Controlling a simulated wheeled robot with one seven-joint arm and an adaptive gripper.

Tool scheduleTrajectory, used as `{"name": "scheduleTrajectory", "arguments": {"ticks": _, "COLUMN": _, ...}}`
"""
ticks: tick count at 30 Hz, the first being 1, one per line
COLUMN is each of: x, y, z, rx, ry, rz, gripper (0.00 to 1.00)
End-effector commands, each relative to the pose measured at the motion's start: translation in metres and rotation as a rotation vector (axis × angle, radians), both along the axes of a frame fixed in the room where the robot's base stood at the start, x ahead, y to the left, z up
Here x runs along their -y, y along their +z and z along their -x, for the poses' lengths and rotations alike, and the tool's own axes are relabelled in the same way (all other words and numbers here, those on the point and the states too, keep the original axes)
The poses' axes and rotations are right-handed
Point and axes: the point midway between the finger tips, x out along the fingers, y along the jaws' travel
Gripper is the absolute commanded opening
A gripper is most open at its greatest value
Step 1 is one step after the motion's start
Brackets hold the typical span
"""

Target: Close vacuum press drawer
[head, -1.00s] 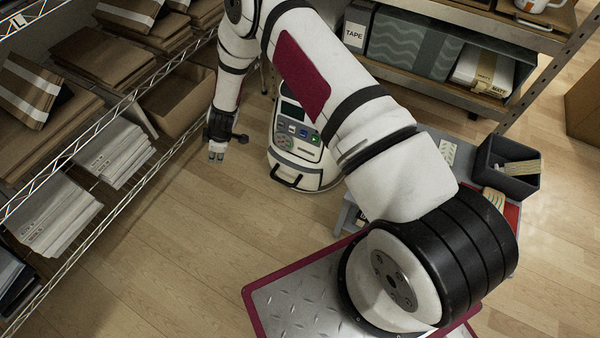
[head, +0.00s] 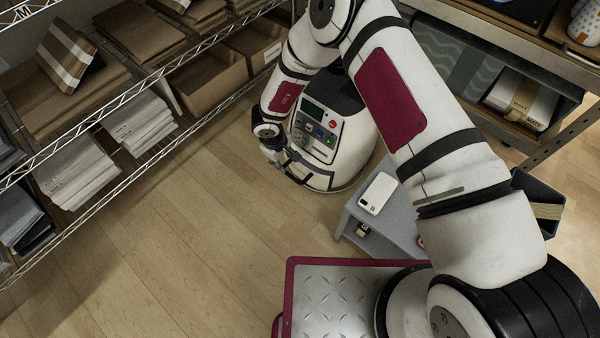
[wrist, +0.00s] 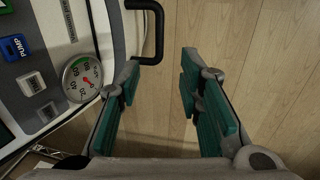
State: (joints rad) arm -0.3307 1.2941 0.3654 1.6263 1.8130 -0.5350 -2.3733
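The vacuum press (head: 345,115) is a white, rounded machine with a dark top on the floor in the head view. Its sloped front panel (head: 316,130) has a screen and coloured buttons. The black drawer handle (head: 308,176) is low on its front; how far the drawer is out I cannot tell. My gripper (head: 274,154) is beside the front, close to the handle. In the wrist view my gripper (wrist: 160,62) is open and empty, teal-padded fingers apart. The black handle (wrist: 158,32) lies just beyond the fingertips, nearer the left finger. A gauge (wrist: 82,78) and PUMP button (wrist: 14,46) show left.
A wire shelf (head: 130,100) with boxes and paper stacks stands at left, close to my arm. A grey stand (head: 385,215) with a white phone-like item (head: 378,193) is right of the press. A workbench (head: 500,45) stands behind it. The wooden floor (head: 190,230) is clear.

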Motion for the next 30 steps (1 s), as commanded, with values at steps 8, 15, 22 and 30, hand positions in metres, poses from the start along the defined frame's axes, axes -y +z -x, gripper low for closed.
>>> {"name": "scheduleTrajectory", "arguments": {"ticks": 8, "x": 0.005, "y": -0.045, "z": -0.006, "rx": 0.0, "ry": -0.001, "rz": 0.001, "gripper": 0.33}}
{"name": "scheduleTrajectory", "arguments": {"ticks": 15, "x": 0.011, "y": -0.091, "z": -0.013, "rx": 0.0, "ry": -0.001, "rz": 0.0, "gripper": 0.33}}
{"name": "scheduleTrajectory", "arguments": {"ticks": 22, "x": 0.015, "y": -0.122, "z": -0.019, "rx": 0.002, "ry": -0.001, "rz": 0.0, "gripper": 0.33}}
{"name": "scheduleTrajectory", "arguments": {"ticks": 30, "x": 0.016, "y": -0.133, "z": -0.021, "rx": 0.002, "ry": -0.001, "rz": -0.001, "gripper": 0.33}}
